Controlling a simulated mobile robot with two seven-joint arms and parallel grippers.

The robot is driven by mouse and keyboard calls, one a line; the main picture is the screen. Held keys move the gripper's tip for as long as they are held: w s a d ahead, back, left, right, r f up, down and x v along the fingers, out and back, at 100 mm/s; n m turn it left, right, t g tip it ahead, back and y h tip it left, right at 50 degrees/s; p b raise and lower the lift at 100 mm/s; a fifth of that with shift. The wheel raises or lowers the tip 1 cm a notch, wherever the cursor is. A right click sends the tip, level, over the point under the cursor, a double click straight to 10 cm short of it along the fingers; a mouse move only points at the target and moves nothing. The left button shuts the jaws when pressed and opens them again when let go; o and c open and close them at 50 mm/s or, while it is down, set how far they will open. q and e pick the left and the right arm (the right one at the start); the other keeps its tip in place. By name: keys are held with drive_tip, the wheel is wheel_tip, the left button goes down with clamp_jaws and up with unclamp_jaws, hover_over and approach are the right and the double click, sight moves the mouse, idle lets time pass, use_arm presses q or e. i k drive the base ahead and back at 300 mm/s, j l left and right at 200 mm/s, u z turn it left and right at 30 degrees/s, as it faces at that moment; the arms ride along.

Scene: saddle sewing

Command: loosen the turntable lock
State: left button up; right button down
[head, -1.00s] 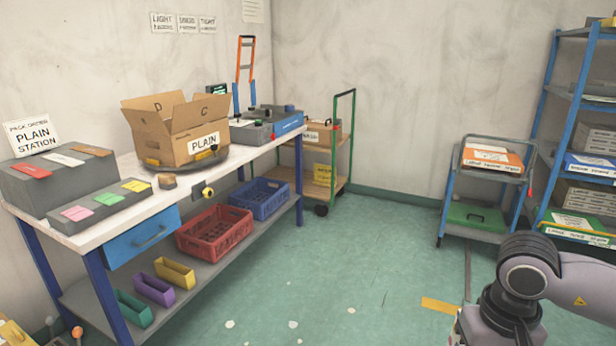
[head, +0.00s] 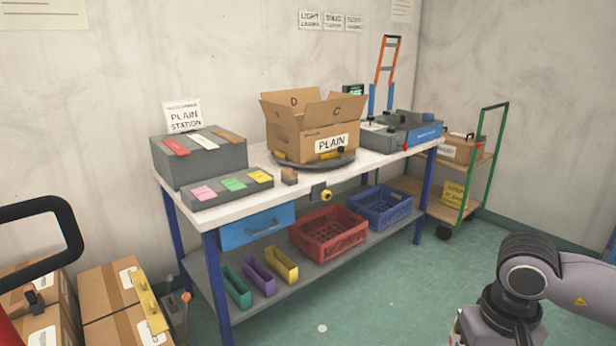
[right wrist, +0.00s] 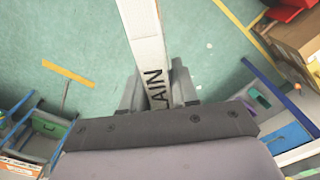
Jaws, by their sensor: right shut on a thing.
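The turntable (head: 350,161) is a dark round plate on the white workbench. An open cardboard box marked PLAIN (head: 290,142) stands on it. A yellow knob on a dark bracket (head: 326,195) sits at the bench's front edge, below the turntable; I cannot tell whether it is the lock. A small black knob (head: 341,150) shows at the plate's right side. In the right wrist view my right gripper (right wrist: 157,88) is shut on a white strip (right wrist: 146,40) lettered "AIN", over the floor and away from the bench. My left gripper is out of view.
The workbench (head: 245,208) has grey blocks with coloured cards at left and grey and blue units at right. Red (head: 328,236) and blue crates (head: 380,206) lie on its lower shelf. Cartons (head: 120,305) stand at lower left. A green-framed cart (head: 480,190) stands at right. The floor before the bench is clear.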

sight(326, 195)
drive_tip(key=i+l+u, duration=0.4)
drive_tip(key=l, duration=0.15)
drive_tip(key=i+l, duration=0.1)
drive_tip(key=l, duration=0.25)
drive_tip(key=i+l+u, duration=0.1)
drive_tip(key=l, duration=0.3)
